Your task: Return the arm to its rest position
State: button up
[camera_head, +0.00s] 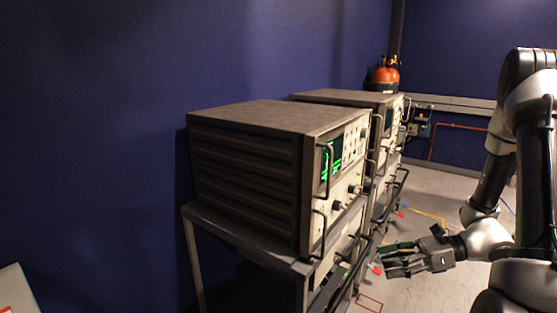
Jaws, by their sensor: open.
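My arm comes in from the right edge, bent at the elbow. My gripper (392,260) points left, in front of the instrument racks at about the height of the near rack's top shelf. Its fingers are apart, and I see nothing held between them. I cannot tell the exact gap between the fingers and the rack behind them.
A grey instrument with a green display (250,165) sits on a dark metal rack (240,232). A second instrument (340,97) stands behind it. An orange cylinder (384,76) is at the back. Open floor (435,205) lies beyond my gripper. Blue walls enclose the place.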

jog(key=s+d+r+n+g+h, duration=0.2)
jog(key=s+d+r+n+h, duration=0.3)
jog(key=n, duration=0.3)
jog(key=s+d+r+n+g+h, duration=0.25)
jog(key=s+r+n+h, duration=0.2)
jog(key=s+n, duration=0.25)
notch_tip(320, 180, up, 14)
jog(key=s+n+t+h, duration=0.2)
jog(key=n+t+h, duration=0.2)
jog(key=n+t, duration=0.2)
jog(key=shift+a+f+n, duration=0.15)
jog(key=shift+a+n, duration=0.15)
jog(key=shift+n, duration=0.4)
jog(key=shift+s+d+h, duration=0.1)
jog(key=shift+s+h, duration=0.05)
jog(key=shift+h, duration=0.1)
